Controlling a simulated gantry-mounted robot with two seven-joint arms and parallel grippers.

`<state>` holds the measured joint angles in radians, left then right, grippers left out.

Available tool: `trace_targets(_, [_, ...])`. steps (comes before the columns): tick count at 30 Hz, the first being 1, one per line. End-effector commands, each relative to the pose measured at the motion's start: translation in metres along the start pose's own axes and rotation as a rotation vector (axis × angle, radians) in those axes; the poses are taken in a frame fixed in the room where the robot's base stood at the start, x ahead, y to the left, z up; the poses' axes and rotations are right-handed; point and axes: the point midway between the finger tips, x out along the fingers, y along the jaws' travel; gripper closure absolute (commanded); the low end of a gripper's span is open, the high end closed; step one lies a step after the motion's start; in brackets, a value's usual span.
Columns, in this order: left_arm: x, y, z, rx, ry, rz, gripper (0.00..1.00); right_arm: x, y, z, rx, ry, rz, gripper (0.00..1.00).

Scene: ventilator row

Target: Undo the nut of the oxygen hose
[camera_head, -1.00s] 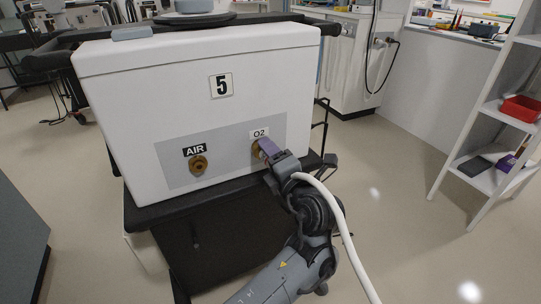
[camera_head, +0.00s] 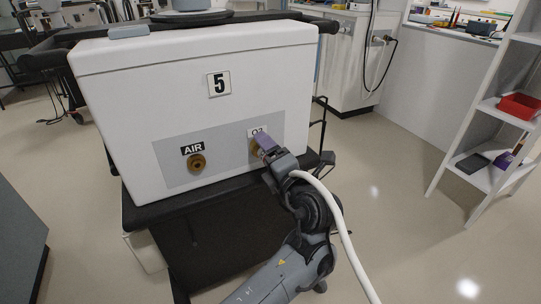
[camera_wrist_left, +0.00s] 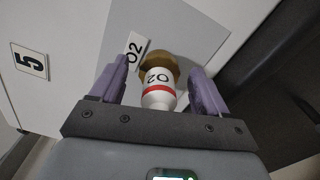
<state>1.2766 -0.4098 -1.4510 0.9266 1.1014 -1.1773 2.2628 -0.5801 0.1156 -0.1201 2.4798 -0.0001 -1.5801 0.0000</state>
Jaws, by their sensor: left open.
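The white ventilator numbered 5 (camera_head: 110,100) has a grey panel with an AIR port (camera_head: 196,163) and an O2 port (camera_head: 254,148). In the left wrist view the brass nut (camera_wrist_left: 160,63) sits at the O2 port, with the white hose end (camera_wrist_left: 158,97), marked O2 with a red band, in front of it. My left gripper (camera_head: 264,143) is at this port. Its purple fingers, also in the left wrist view (camera_wrist_left: 160,80), stand open on both sides of the hose end, with gaps visible. The white hose (camera_head: 345,235) hangs down to the right. My right gripper is not in view.
The ventilator stands on a black cart (camera_head: 160,213). A white shelf (camera_head: 490,175) with a red bin (camera_head: 519,106) is at the right. A grey cabinet (camera_head: 20,235) is at the left. The floor right of the cart is clear.

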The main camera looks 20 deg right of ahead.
Motion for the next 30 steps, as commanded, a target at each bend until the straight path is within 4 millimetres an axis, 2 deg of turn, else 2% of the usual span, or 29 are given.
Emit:
trace_targets(7, [-0.012, 0.003, 0.001, 0.0, -0.001, 0.003, 0.24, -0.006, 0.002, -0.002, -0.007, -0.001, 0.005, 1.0])
trace_targets(17, [-0.055, 0.006, 0.003, 0.003, -0.005, 0.005, 0.24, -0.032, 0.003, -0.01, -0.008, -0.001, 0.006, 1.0])
trace_targets(18, [-0.059, 0.001, 0.002, 0.001, -0.008, 0.007, 0.24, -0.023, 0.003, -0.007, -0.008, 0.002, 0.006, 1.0])
trace_targets(24, [-0.076, -0.001, 0.002, 0.0, -0.01, 0.006, 0.24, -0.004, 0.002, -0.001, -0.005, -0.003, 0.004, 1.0])
trace_targets(30, [-0.092, -0.001, 0.002, 0.0, -0.01, 0.001, 0.24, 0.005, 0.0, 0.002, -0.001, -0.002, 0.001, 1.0])
